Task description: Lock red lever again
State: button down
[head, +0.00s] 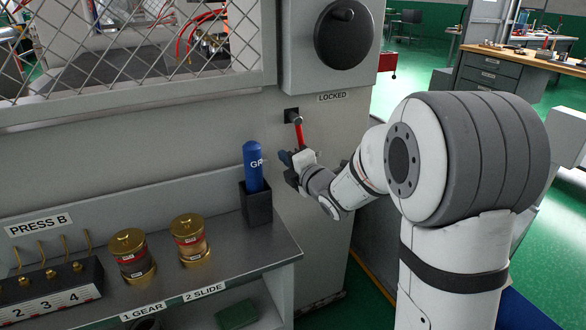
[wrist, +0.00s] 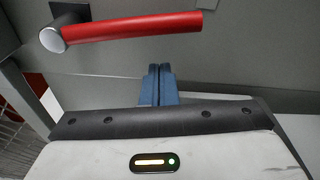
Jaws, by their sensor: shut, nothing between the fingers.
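My gripper (head: 288,157) is just below the lever's lower end in the head view. Its blue fingers show shut together in the wrist view (wrist: 160,72), apart from the lever, with nothing between them.
A black rotary knob (head: 344,34) sits above the label. A shelf (head: 175,270) at the lower left bears a blue grease tube (head: 253,165) in a black holder (head: 257,204), two brass canisters (head: 190,238) and a numbered block (head: 50,290). A wire mesh guard (head: 130,50) is at upper left.

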jog(key=shift+w+d+r, duration=0.1)
jog(key=shift+d+r, duration=0.1)
jog(key=shift+d, duration=0.65)
jog(key=shift+d+r, duration=0.2)
jog(key=shift+d, duration=0.6)
jog(key=shift+a+f+b, duration=0.1)
jog(key=shift+a+b, duration=0.1)
jog(key=shift+b, duration=0.1)
